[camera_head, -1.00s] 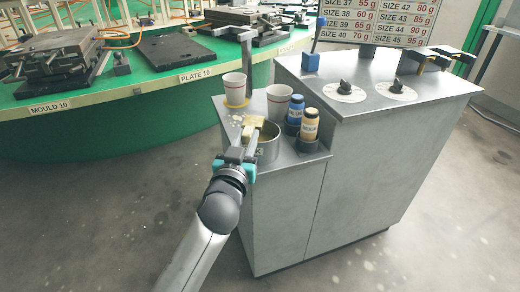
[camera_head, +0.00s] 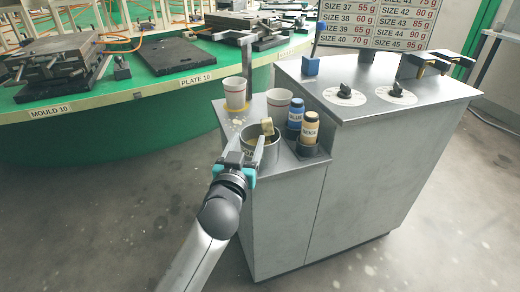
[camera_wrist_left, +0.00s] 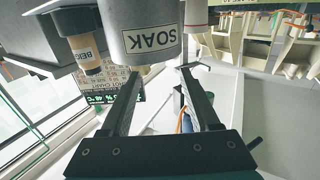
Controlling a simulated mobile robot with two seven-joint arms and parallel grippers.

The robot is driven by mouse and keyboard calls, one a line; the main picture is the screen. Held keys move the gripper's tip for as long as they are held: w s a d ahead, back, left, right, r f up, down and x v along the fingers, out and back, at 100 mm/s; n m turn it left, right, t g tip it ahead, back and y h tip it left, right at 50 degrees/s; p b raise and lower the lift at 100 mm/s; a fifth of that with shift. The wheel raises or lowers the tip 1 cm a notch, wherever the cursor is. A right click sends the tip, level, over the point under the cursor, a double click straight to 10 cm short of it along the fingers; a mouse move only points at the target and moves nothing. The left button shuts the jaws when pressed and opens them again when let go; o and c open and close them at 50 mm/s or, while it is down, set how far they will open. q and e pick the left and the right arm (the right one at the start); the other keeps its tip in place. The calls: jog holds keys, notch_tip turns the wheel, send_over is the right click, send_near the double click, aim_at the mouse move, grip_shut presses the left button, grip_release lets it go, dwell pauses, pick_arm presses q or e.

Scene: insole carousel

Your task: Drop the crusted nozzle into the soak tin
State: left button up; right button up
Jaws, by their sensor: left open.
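The soak tin (camera_head: 262,152) is a grey metal cylinder on the low shelf of the steel cabinet. Its SOAK label shows upside down in the left wrist view (camera_wrist_left: 145,28). The crusted nozzle (camera_head: 267,126) is a yellowish-tan piece standing tilted in the tin, its upper end above the rim. Its lower part is hidden by the tin wall. My left gripper (camera_head: 247,148) is open and empty at the tin's near left side, apart from the nozzle. Its two spread fingers also show in the left wrist view (camera_wrist_left: 160,78). My right gripper is not in view.
Two pale cups (camera_head: 235,93) (camera_head: 279,102) stand behind the tin. A blue bottle (camera_head: 295,114) and a beige bottle (camera_head: 309,127) stand close to its right. The higher cabinet top carries two dials (camera_head: 345,90). A green table (camera_head: 140,88) with moulds lies behind.

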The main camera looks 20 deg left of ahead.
pick_arm(q)
jog(key=shift+s+f, duration=0.1)
jog(key=shift+s, duration=0.25)
jog(key=s+d+p, duration=0.1)
jog(key=s+p, duration=0.2)
jog(key=s, duration=1.1)
jog(key=shift+s, duration=0.25)
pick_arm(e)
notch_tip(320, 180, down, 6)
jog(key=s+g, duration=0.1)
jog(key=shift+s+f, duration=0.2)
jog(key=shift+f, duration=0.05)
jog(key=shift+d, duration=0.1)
